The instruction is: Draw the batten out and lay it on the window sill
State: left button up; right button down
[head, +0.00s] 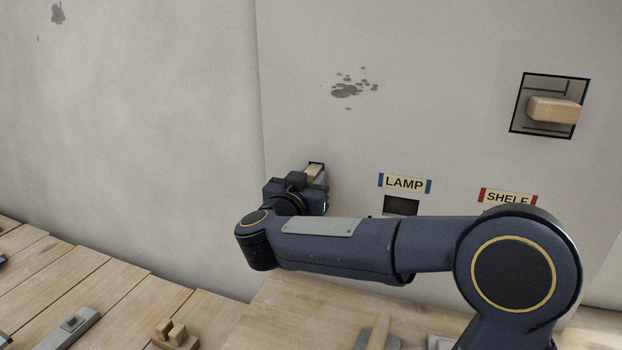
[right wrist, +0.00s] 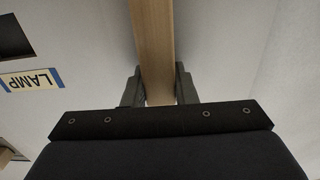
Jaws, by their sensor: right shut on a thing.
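The batten (head: 313,171) is a pale wooden bar that sticks out of a small dark-edged opening in the wall. My right gripper (head: 318,182) is at the wall and shut on it. In the right wrist view the batten (right wrist: 153,40) runs straight away from between the two fingers of the gripper (right wrist: 158,88), one on each side. How far it reaches into the wall is hidden. I cannot make out a window sill for certain. My left gripper is not in view.
To the right are a LAMP label (head: 404,184) above a dark slot (head: 400,205) and a SHELF label (head: 507,197), partly behind my arm. A wooden block (head: 554,111) protrudes from a square recess at upper right. A plank surface (head: 120,290) with small items lies below.

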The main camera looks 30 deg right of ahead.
jog(key=shift+p+v, duration=0.4)
jog(key=shift+v, duration=1)
jog(key=shift+a, duration=0.1)
jog(key=shift+s+a, duration=0.35)
